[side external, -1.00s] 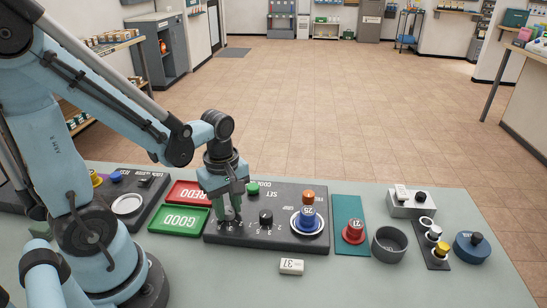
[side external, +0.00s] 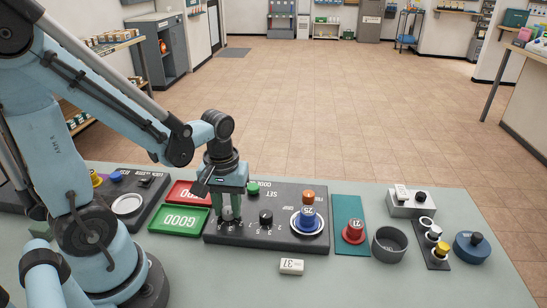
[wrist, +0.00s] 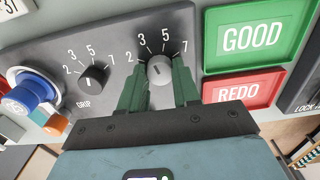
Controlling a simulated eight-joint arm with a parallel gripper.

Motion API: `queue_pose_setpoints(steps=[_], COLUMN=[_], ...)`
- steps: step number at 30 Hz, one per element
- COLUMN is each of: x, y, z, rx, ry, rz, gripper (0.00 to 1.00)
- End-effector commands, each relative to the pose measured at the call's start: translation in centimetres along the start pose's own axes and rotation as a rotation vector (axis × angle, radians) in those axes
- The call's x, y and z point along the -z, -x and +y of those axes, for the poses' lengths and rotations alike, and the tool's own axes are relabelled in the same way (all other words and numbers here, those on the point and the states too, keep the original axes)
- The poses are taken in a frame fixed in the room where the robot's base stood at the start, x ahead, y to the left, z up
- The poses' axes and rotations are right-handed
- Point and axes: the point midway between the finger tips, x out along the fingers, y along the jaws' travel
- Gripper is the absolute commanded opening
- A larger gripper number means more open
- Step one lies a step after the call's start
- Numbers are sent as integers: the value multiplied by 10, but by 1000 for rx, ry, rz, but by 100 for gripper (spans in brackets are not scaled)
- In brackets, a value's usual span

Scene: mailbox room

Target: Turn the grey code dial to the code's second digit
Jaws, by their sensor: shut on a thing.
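The grey code dial (wrist: 160,71) sits on the dark panel (side external: 285,240), with the digits 2, 3, 5 and 7 around it. A short pale mark shows on its top, but I cannot tell exactly which digit it points to. My gripper (side external: 230,211) points down over the dial, and its green fingers are shut on the dial's two sides, as the wrist view shows. A white tag (side external: 291,266) on the table in front of the panel reads 37.
Farther along are a blue knob (side external: 307,220), a red knob (side external: 353,231) and a grey cup (side external: 389,245). Green GOOD (side external: 180,219) and red REDO (side external: 184,191) trays lie on the other side.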

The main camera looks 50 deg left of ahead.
Motion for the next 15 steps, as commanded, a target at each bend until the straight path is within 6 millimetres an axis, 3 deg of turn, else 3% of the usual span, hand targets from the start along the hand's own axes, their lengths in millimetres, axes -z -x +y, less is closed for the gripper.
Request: queue_pose_setpoints(steps=[15], x=[0], y=[0], z=[0], rx=[1], ry=[-491], rz=[0], gripper=[1])
